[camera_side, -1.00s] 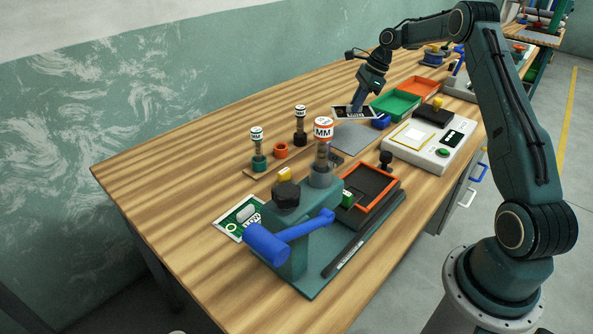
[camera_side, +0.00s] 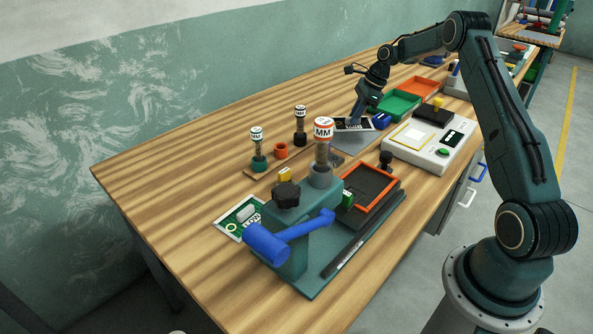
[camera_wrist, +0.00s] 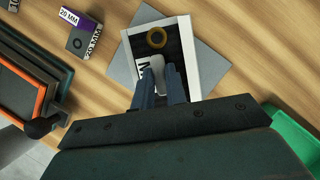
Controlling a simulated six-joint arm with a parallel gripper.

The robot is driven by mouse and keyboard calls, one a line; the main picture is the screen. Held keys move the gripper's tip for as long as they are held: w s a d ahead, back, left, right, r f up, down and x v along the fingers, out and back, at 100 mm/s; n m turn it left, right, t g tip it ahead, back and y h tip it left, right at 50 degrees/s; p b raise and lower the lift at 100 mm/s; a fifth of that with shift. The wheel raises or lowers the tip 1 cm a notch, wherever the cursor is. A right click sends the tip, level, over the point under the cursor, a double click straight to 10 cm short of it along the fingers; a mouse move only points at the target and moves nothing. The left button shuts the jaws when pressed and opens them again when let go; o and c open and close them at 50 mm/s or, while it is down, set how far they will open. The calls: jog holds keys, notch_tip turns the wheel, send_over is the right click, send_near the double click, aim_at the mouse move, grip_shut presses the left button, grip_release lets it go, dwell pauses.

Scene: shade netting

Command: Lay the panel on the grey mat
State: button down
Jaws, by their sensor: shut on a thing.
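The panel is a dark sheet with a white border, a brass ring and a pale tab; it shows in the side view (camera_side: 367,125) and the wrist view (camera_wrist: 204,58). My gripper (camera_side: 356,121) is shut on the panel's pale tab, and its fingers (camera_wrist: 158,82) hide part of it. The grey mat (camera_side: 347,143) lies flat on the bench. In the wrist view the panel overlaps the mat (camera_wrist: 122,66), whose corners stick out at an angle on both sides. I cannot tell whether the panel touches the mat.
A green tray (camera_side: 396,104) and an orange tray (camera_side: 420,88) stand behind the mat. A white scale-like device (camera_side: 413,150) is to the right. A teal press with a blue handle (camera_side: 287,240) stands in front. Small dies (camera_side: 300,127) stand at left.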

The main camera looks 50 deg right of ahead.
aim_at(354, 127)
jog(key=shift+f, duration=2.1)
jog(key=shift+f, duration=0.2)
jog(key=c, duration=1.4)
grip_release()
jog(key=shift+c, duration=0.2)
jog(key=shift+r, duration=0.15)
jog(key=v, duration=1.2)
jog(key=shift+r, duration=0.1)
